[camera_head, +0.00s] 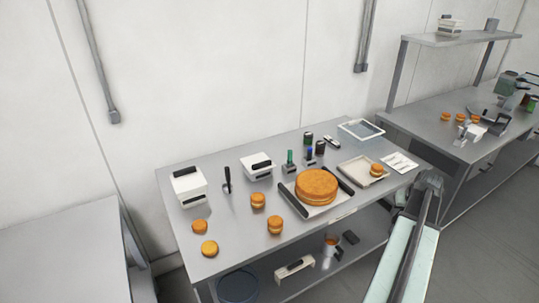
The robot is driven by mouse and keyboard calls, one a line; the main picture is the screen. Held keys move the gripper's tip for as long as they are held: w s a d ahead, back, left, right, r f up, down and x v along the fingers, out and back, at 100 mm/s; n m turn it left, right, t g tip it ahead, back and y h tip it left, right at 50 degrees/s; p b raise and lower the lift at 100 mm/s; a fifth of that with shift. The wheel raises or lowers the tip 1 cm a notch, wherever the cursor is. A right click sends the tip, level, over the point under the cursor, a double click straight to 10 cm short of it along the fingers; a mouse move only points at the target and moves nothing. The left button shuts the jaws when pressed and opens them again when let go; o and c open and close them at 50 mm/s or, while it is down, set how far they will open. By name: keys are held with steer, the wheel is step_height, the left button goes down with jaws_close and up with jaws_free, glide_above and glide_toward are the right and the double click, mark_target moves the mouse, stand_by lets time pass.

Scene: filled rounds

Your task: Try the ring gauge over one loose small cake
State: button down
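Several small orange-brown cakes stand loose on the grey steel table (240,247): two stacked-looking ones with a pale middle layer (258,200) and (275,225), and two flatter ones (200,227) and (209,248) at the front left. Another small cake (376,170) sits on a pale square tray (352,174) at the right. I cannot make out a ring gauge for certain. My arm reaches up from the bottom right. My gripper (432,182) is at the table's right end, apart from the loose cakes; its fingers are too small to read.
A large round cake (316,186) sits mid-table between dark bars. White tubs (188,187) and (256,168), a dark upright tool (228,182), green- and blue-topped holders (290,166) and a pale frame (361,129) stand behind. A second bench (415,123) is at right.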

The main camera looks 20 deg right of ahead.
steer(key=shift+r+p, duration=2.35)
steer(key=shift+r, duration=0.25)
